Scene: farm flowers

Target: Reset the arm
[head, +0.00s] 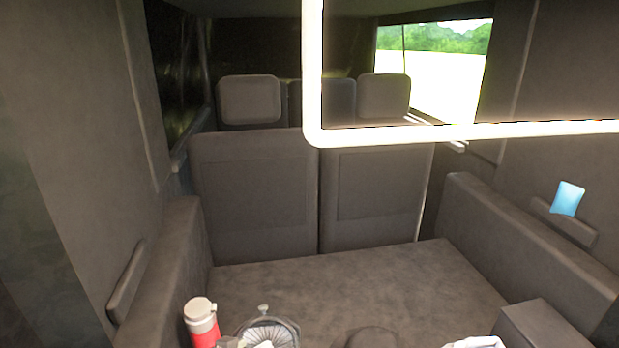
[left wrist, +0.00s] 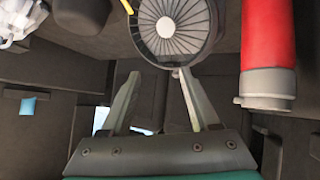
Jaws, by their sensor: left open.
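My left gripper (left wrist: 158,72) shows in the left wrist view, its two grey fingers apart and nothing between them. Its fingertips point toward a round, dark-ribbed fan-like object (left wrist: 174,25) with a pale centre. I cannot tell whether they touch it. A red flask (left wrist: 268,45) with a pale cap stands to the right of the fingers, apart from them. The wrist picture looks upside down relative to the head view. I cannot make out either gripper in the head view; my right gripper shows nowhere.
I face a vehicle's cargo space. The red flask (head: 204,330), ribbed object (head: 268,332), a dark rounded thing (head: 374,338) and a white item (head: 474,342) line the near edge. The floor (head: 340,285) behind is clear up to the seat backs (head: 255,190). A bright bar (head: 450,132) crosses above.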

